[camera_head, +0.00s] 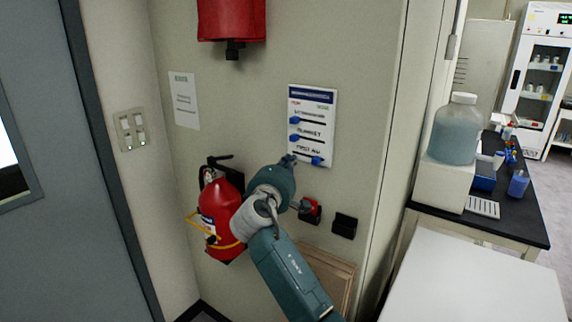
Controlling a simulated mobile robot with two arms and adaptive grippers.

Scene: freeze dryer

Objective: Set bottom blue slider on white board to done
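The white board (328,118) hangs on the beige wall with a dark blue header strip and three dark slots. Its top blue slider (294,120) and middle blue slider (294,138) sit at the left ends of their slots. The bottom blue slider (317,160) sits toward the right end of its slot. My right arm rises in front of the wall; a small dark tip of the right gripper (288,160) shows near the board's lower left corner, left of the bottom slider and apart from it. The wrist hides the rest of this gripper. My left gripper is out of view.
A red fire extinguisher (220,206) hangs left of my arm, below a paper notice (184,100). Black wall fittings (344,226) are below the board. A white table (478,285) and a dark bench with a large bottle (456,132) stand at right.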

